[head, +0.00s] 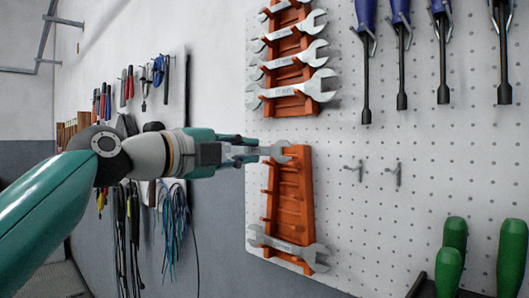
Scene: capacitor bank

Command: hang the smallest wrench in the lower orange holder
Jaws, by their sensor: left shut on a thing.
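My left gripper (248,150) reaches in from the left and is shut on a small silver wrench (280,151). The wrench's open jaw end shows at the top of the lower orange holder (290,190); its other end is hidden in the gripper. I cannot tell whether the wrench touches the holder's pegs. A larger wrench (288,247) hangs across the bottom of this holder, and the slots between look empty. The upper orange holder (293,108) carries several larger wrenches (300,91). My right gripper is not in view.
The holders are on a white perforated pegboard (380,220). Two empty metal hooks (393,172) sit right of the lower holder. Blue-handled drivers (441,50) hang at upper right, green handles (452,250) stand at lower right. Pliers and cables (173,225) hang on the left wall behind my arm.

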